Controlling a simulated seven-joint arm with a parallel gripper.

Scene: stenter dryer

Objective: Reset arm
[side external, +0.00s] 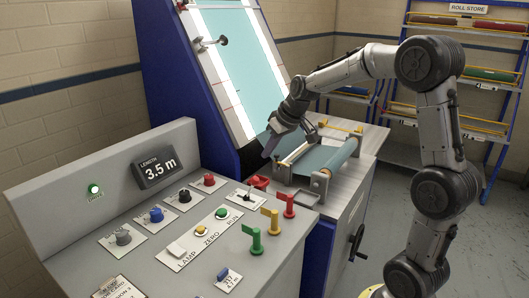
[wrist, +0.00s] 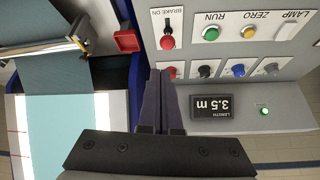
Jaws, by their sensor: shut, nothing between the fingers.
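My gripper (side external: 267,153) is shut and empty. In the side view it hangs in the air over the back right of the control panel (side external: 150,270), left of the fabric roll (side external: 335,155) on its stand. The display reads 3.5 m. I cannot tell how high the fingers are above the panel.
The panel carries several knobs, RUN (wrist: 211,34) and ZERO (wrist: 249,32) buttons, a brake lever (wrist: 168,38) and coloured flag pegs (side external: 257,240). The lit inspection board (side external: 225,70) slopes up behind. A roll rack (side external: 465,75) stands at the back right.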

